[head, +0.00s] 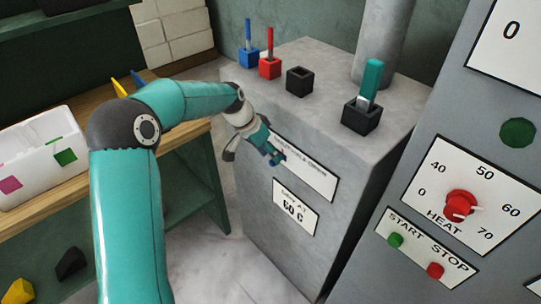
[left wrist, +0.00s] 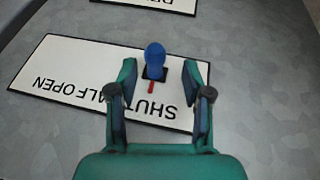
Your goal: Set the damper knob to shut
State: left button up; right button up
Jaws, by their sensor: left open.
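The damper knob (left wrist: 155,53) is blue and rounded, on a small black base at the edge of a white plate (left wrist: 45,65) lettered SHUT, HALF, OPEN. A short red mark below the knob points toward the word SHUT, which is partly behind my finger. My left gripper (left wrist: 159,72) is open, with one finger on each side of the knob and a gap to both. In the head view my left gripper (head: 273,156) is at the front face of the grey cabinet, over the left end of the plate (head: 312,174); the knob is hard to make out there. My right gripper is not in view.
The grey cabinet (head: 300,245) bears a second plate reading 60 C (head: 294,208). At right is a panel with a red HEAT dial (head: 459,205) and START and STOP buttons.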

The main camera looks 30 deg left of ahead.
pick_arm(q)
jog(key=v, duration=1)
